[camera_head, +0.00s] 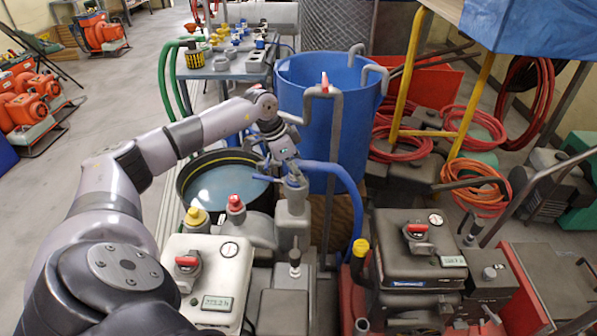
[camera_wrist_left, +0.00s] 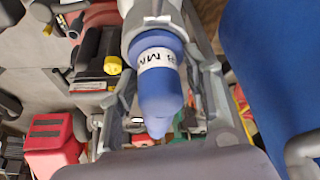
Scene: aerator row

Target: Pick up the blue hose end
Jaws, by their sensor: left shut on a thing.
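The blue hose (camera_head: 338,176) curves up from the lower right and runs left to my left gripper (camera_head: 276,172). A short blue piece of it shows just left of the gripper in the head view. In the left wrist view, the blue hose end (camera_wrist_left: 161,90) with a white lettered band lies between the grey fingers of my left gripper (camera_wrist_left: 165,110), which is shut on it. The exact finger contact is partly hidden. A grey fitting (camera_head: 295,190) stands close below the gripper; I cannot tell whether the hose touches it. My right gripper is not in view.
A large blue barrel (camera_head: 325,100) with grey bent pipes stands just behind. A round dark tub of water (camera_head: 222,188) is to the left. A white-topped unit (camera_head: 207,272) and a dark unit (camera_head: 425,250) stand in front. Coiled red hoses (camera_head: 472,128) lie at right.

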